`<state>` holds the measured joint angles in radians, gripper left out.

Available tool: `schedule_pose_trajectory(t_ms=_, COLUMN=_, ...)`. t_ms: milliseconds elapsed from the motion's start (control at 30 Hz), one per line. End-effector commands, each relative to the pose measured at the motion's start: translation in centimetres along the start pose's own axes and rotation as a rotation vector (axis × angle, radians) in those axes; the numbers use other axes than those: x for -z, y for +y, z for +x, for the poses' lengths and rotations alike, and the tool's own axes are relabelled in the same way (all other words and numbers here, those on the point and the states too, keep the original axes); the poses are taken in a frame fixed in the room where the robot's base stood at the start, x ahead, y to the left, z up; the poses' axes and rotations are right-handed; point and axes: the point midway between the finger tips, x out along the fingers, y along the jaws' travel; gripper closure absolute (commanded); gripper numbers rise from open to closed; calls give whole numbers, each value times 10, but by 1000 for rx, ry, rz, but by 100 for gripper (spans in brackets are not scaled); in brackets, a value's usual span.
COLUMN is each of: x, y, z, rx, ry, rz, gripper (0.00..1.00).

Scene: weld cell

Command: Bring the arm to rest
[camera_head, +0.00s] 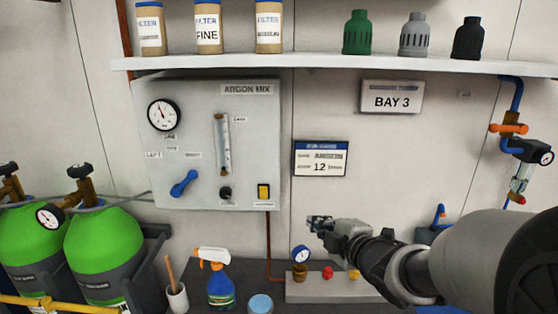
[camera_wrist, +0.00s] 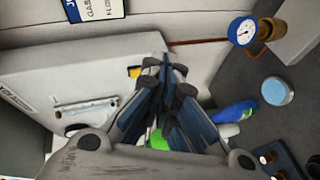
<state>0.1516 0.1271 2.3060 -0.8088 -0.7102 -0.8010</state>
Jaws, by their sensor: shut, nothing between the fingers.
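My gripper (camera_head: 318,224) is at the end of my arm, which reaches in from the right in the head view. It is held in front of the wall, above the bench and the gauge block. The wrist view shows its fingers (camera_wrist: 165,75) drawn together with nothing between them. Behind the fingers in that view are the grey argon panel and the spray bottle, partly hidden. My gripper appears apart from every object.
The argon mix panel (camera_head: 240,130) with a blue lever (camera_head: 184,183) hangs on the wall. A gauge block (camera_head: 325,290), spray bottle (camera_head: 220,285) and round tin (camera_head: 260,304) stand below. Green cylinders (camera_head: 103,245) are at left. A shelf (camera_head: 330,65) runs above.

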Motion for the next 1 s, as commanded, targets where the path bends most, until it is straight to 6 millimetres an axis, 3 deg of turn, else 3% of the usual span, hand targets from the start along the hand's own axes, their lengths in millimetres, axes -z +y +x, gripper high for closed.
schedule_pose_trajectory(t_ms=33, x=-7, y=9, z=-17, rx=8, ry=-88, rz=72, gripper=100)
schedule_pose_trajectory(t_ms=133, x=-26, y=10, z=-54, rx=39, ry=-273, rz=267, gripper=100)
schedule_pose_trajectory(t_ms=267, x=-36, y=-6, z=-113, rx=73, ry=-482, rz=555, gripper=100)
schedule_pose_trajectory(t_ms=367, x=-31, y=-31, z=-162, rx=107, ry=-621, rz=794, gripper=100)
schedule_pose_trajectory(t_ms=500, x=-5, y=-76, z=-226, rx=180, ry=-776, rz=1110, gripper=100)
schedule_pose_trajectory(t_ms=600, x=18, y=-105, z=-260, rx=241, ry=-854, rz=1281, gripper=100)
schedule_pose_trajectory(t_ms=800, x=47, y=-137, z=-296, rx=325, ry=-935, rz=1448, gripper=100)
schedule_pose_trajectory(t_ms=1000, x=50, y=-140, z=-300, rx=337, ry=-948, rz=1466, gripper=100)
